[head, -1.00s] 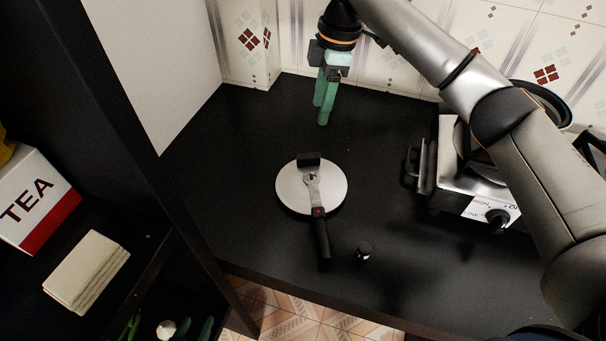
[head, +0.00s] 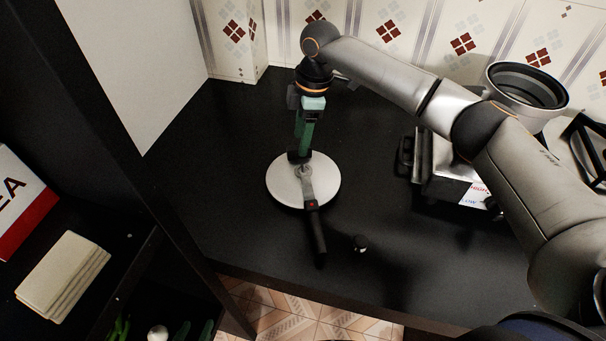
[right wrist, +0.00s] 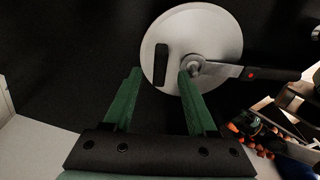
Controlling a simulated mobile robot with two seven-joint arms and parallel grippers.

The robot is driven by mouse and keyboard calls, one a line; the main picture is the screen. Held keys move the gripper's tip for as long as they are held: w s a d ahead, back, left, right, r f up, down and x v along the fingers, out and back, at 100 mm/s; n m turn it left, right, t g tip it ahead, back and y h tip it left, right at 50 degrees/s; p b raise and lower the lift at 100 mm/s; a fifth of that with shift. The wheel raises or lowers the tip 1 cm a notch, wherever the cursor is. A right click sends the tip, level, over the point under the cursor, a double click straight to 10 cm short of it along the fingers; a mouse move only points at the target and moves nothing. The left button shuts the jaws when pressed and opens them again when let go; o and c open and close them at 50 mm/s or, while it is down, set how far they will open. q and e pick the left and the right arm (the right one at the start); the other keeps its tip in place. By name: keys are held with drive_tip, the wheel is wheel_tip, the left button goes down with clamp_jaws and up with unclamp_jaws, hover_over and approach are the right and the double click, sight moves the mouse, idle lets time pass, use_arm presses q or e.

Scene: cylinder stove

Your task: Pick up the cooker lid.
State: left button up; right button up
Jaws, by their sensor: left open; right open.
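The cooker lid (head: 285,192) is a round silver disc lying on the black counter, with a short black grip near its far edge and a long black handle pointing toward the front. My right gripper (head: 302,152) comes down from above at the lid's far edge, by the short grip. In the right wrist view the lid (right wrist: 217,35) is ahead, and my right gripper (right wrist: 160,74) is open. The short black grip (right wrist: 161,64) shows between its fingertips. I cannot tell whether they touch it. My left gripper is not in view.
The stove (head: 445,179) is at the right, partly hidden by my right arm, with a round pot (head: 526,88) behind. A shelf with a stack of pale slabs (head: 62,277) is at the left. The counter's back left is clear.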

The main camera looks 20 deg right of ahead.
wheel_tip(320, 180, down, 2)
drive_tip(key=shift+a+f, duration=0.1)
drive_tip(key=shift+a, duration=0.05)
clamp_jaws()
idle(0.4)
idle(1.0)
